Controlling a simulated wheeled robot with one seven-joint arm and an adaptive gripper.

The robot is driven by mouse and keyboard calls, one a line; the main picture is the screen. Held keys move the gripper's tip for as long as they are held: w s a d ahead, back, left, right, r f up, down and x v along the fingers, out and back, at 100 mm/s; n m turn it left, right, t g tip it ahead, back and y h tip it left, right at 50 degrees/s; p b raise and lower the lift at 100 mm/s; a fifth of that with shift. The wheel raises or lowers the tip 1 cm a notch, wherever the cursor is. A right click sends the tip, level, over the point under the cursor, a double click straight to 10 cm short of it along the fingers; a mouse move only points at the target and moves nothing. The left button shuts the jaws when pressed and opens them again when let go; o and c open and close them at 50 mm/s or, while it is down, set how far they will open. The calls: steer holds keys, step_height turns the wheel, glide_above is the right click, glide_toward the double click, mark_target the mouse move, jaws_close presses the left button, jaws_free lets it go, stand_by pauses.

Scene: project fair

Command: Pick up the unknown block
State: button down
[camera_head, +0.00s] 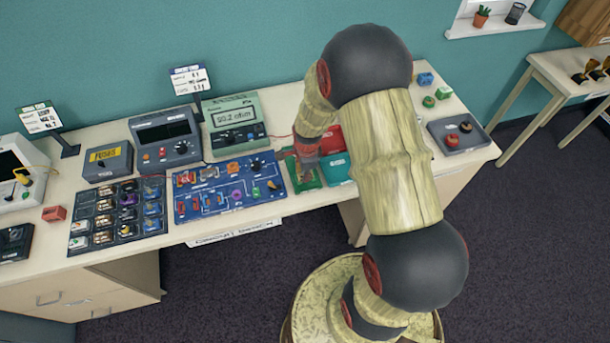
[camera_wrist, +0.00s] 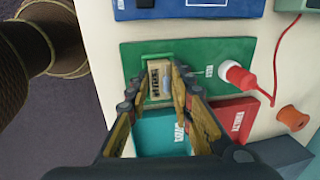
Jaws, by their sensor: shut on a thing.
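The block (camera_wrist: 159,78) is small and beige with dark markings, and sits at a recess in a green board (camera_wrist: 205,52). In the wrist view my gripper (camera_wrist: 162,82) has one finger on each side of the block and is shut on it. I cannot tell whether the block is clear of the recess. In the head view my gripper (camera_head: 306,172) reaches down over the green board (camera_head: 291,167), and the block is hidden there.
A red plug (camera_wrist: 236,76) with a red wire stands on the green board beside the gripper. Teal (camera_wrist: 163,133) and red (camera_wrist: 232,120) panels lie close by. A blue circuit board (camera_head: 212,205) is left of the gripper. A grey tray (camera_head: 478,144) is at right.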

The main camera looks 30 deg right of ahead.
steer(key=shift+r, duration=0.1)
steer(key=shift+r, duration=0.55)
step_height(320, 180, up, 2)
steer(key=shift+s+r, duration=0.1)
steer(key=shift+r, duration=0.15)
steer(key=s+a+r+p, duration=0.1)
steer(key=s+r+p, duration=0.2)
steer(key=s+r, duration=0.9)
steer(key=shift+s+a+r+p, duration=0.15)
steer(key=shift+s+a+p, duration=0.2)
steer(key=shift+s, duration=0.55)
